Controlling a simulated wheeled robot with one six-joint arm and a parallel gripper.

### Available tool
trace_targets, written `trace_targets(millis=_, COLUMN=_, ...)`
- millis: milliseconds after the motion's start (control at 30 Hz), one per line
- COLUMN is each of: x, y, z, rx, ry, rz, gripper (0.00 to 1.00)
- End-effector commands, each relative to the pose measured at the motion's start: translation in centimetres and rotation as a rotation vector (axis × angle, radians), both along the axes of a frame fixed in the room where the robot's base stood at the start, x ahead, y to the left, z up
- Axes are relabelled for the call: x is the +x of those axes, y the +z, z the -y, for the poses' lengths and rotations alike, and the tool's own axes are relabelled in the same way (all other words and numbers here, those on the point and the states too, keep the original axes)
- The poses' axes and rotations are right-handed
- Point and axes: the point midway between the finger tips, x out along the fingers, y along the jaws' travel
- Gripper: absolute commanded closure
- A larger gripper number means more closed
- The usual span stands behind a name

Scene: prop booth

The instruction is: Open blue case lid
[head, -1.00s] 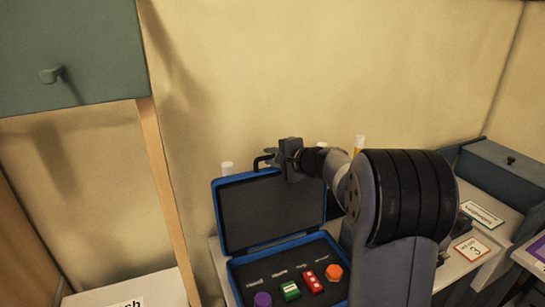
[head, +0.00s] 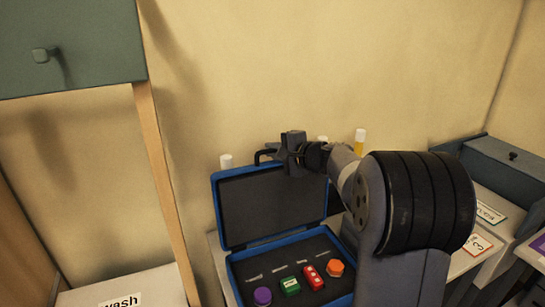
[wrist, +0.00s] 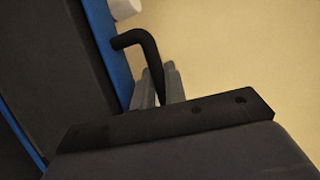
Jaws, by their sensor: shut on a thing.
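The blue case (head: 236,262) sits low in the middle of the head view. Its lid (head: 268,210) stands raised, close to upright, with a dark inner face. In the case lie a purple piece (head: 262,296), a green block (head: 290,287), a red block (head: 312,278) and an orange piece (head: 336,268). My gripper (head: 282,155) is at the lid's top edge, shut on the black lid handle (head: 264,154). The handle (wrist: 136,38) also shows in the wrist view, running down between the fingers (wrist: 162,92). The lid's blue rim (wrist: 108,42) is beside it.
White-capped bottles stand behind the lid, one at its left corner (head: 226,161) and one with yellow (head: 359,141) to the right. A green cabinet (head: 95,45) hangs upper left. A grey box (head: 505,165) and labelled cards (head: 478,245) are at the right.

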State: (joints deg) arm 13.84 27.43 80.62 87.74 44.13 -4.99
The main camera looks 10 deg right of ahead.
Motion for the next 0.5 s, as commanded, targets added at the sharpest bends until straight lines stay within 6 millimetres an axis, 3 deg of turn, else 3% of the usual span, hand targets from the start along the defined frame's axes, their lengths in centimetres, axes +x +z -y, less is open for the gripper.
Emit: trace_targets(millis=500, x=-3.2, y=-0.4, z=0.7, rx=0.021, ry=-0.002, rz=0.109, gripper=1.0)
